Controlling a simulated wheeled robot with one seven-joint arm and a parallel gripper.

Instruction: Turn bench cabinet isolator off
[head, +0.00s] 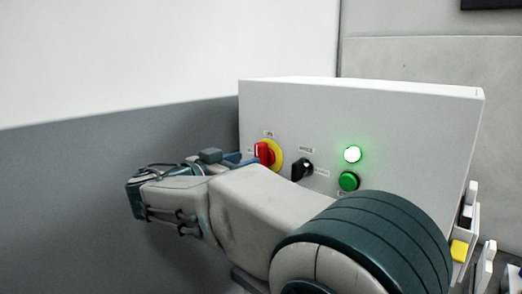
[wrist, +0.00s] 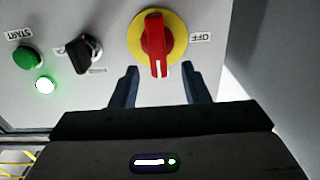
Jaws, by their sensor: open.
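The isolator is a red handle (head: 263,152) on a yellow round plate (head: 276,155), on the front of the white bench cabinet (head: 400,110). In the wrist view the red handle (wrist: 155,42) stands upright in the picture, its white-marked end towards my gripper. The OFF label (wrist: 200,37) is to its right there. My gripper (wrist: 159,67) is open, with one blue finger on each side of the handle's lower end and gaps between. Contact is not visible. In the head view my gripper (head: 240,158) is at the left of the isolator, partly hidden by my arm.
A black selector knob (head: 301,169), a lit lamp (head: 352,154) and a green button (head: 348,181) sit to the isolator's right in the head view. A grey panel (head: 80,190) stands at the left. A yellow part (head: 459,250) is at the cabinet's right side.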

